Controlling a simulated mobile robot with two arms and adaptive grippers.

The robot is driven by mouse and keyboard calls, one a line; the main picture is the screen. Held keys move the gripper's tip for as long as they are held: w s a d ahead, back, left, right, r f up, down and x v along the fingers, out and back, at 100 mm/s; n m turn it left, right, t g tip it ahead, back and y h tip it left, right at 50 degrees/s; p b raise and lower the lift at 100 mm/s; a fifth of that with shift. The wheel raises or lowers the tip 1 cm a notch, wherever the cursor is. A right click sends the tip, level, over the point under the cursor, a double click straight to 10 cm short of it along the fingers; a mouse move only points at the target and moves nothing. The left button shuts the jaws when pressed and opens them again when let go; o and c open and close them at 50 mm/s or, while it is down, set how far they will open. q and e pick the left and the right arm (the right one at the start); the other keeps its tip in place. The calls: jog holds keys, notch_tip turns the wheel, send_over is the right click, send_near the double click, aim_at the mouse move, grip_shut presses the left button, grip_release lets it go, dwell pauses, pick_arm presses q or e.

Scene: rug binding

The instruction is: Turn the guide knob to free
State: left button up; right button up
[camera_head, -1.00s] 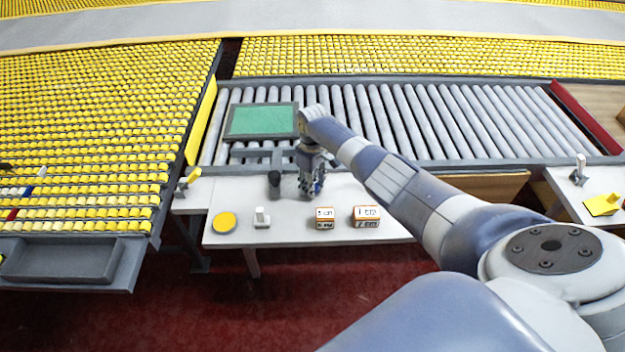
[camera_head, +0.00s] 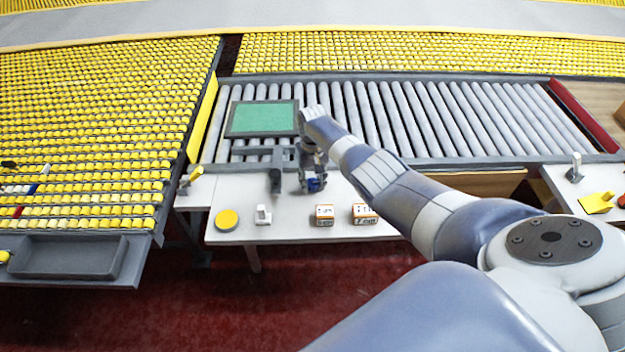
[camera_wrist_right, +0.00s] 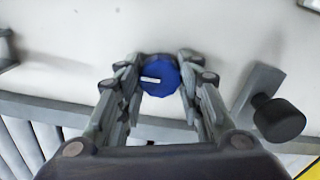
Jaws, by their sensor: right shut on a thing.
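The guide knob (camera_wrist_right: 160,77) is a round blue knob with a white pointer mark. In the right wrist view it sits between the two fingers of my right gripper (camera_wrist_right: 160,80), which is shut on it from both sides. The white mark lies nearly level across the picture. In the head view my right gripper (camera_head: 313,184) is over the white table, and a bit of the blue knob shows at its fingertips. The rest of the knob is hidden by the gripper. My left gripper is not in view.
A dark round-headed post (camera_wrist_right: 278,118) on a grey bracket stands close beside the gripper. On the white table (camera_head: 290,232) are a yellow disc (camera_head: 227,219), a white switch (camera_head: 263,215) and two labelled boxes (camera_head: 365,213). Behind lies a roller conveyor (camera_head: 430,115) with a green panel (camera_head: 262,119).

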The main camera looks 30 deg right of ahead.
aim_at(313, 182)
jog(key=shift+w+r, duration=0.15)
dwell(0.3)
jog(key=o, duration=1)
jog(key=shift+o, duration=0.3)
notch_tip(313, 182, up, 12)
